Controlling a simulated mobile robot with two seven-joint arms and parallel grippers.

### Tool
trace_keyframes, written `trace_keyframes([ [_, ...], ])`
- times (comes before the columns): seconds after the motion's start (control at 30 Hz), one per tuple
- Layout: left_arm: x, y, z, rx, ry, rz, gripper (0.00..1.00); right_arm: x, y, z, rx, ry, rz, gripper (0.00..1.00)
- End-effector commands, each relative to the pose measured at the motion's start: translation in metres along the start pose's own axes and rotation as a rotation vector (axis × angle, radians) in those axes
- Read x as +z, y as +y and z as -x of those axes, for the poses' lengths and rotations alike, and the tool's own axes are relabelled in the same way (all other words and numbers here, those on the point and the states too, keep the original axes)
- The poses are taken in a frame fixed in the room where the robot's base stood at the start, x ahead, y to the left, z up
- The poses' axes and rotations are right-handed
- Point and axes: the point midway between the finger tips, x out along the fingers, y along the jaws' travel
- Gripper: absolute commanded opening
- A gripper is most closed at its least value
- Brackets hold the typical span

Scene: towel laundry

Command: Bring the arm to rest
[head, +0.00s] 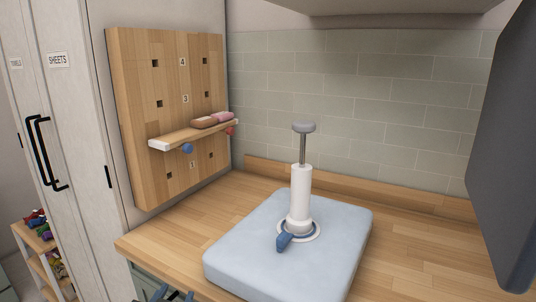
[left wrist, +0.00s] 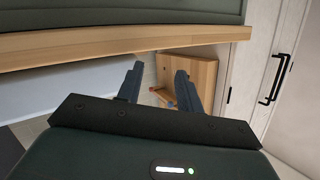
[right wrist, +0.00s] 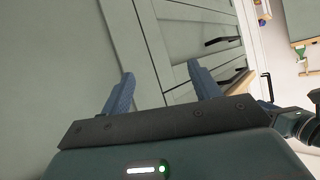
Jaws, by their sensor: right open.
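My left gripper (head: 170,294) shows only as fingertips at the bottom edge of the head view, just off the counter's front edge. In the left wrist view its two fingers (left wrist: 158,88) are apart with nothing between them. My right gripper (right wrist: 160,92) is out of the head view. In the right wrist view its fingers are apart and empty, in front of pale green cabinet fronts (right wrist: 190,45).
A light blue folded towel or pad (head: 240,260) lies on the wooden counter (head: 190,210), with a white pump-like stand (head: 301,190) on it. A wooden pegboard (head: 130,100) holds a shelf (head: 175,138) with rolled items. A dark panel (head: 508,150) hangs at right.

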Motion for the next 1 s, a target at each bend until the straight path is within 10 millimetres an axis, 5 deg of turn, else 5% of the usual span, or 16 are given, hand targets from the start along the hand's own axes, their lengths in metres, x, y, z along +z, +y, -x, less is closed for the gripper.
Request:
trace_keyframes([
  [0.1, 0.072, 0.002, 0.03, 0.045, -0.276, 0.05, 0.36, 0.0, 0.0, 0.0, 0.0, 0.001, 0.0, 0.62],
  [0.2, 0.116, 0.006, 0.059, 0.089, -0.466, 0.075, 0.36, -0.001, 0.0, 0.0, 0.0, 0.001, 0.0, 0.62],
  [0.4, 0.171, 0.015, 0.114, 0.17, -0.738, 0.102, 0.36, -0.001, 0.0, 0.0, 0.0, 0.001, 0.0, 0.62],
  [0.63, 0.208, 0.022, 0.173, 0.26, -0.977, 0.117, 0.36, -0.001, 0.0, 0.0, 0.001, 0.002, 0.0, 0.62],
  [1.0, 0.194, 0.042, 0.138, 0.291, -0.751, 0.132, 0.36, -0.012, 0.003, 0.011, 0.02, -0.031, 0.014, 0.62],
])
